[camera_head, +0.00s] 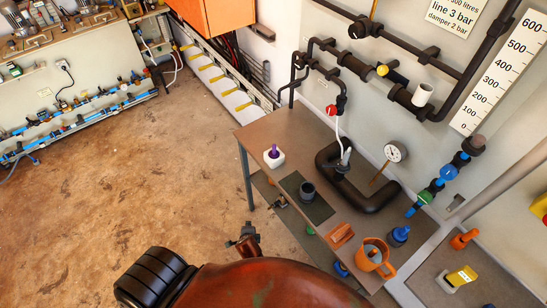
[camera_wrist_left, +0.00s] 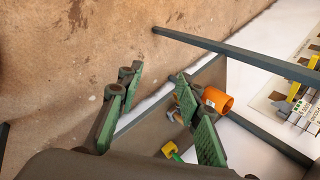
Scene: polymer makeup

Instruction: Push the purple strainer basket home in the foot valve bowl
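The purple strainer basket (camera_head: 273,152) shows as a small purple piece standing up out of a white block (camera_head: 275,161) near the table's left end. A dark round cup (camera_head: 308,188), which looks like the foot valve bowl, stands on a dark mat (camera_head: 318,210) to its right and nearer me. The basket and the cup are apart. My left gripper (camera_wrist_left: 157,92) is open with nothing between its green-padded fingers in the left wrist view. A dark gripper part (camera_head: 246,236), apparently the left one, shows low beside the table in the head view. My right gripper is not in view.
A gauge (camera_head: 395,152) stands behind. A lower shelf lies underneath. The floor to the left is clear.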

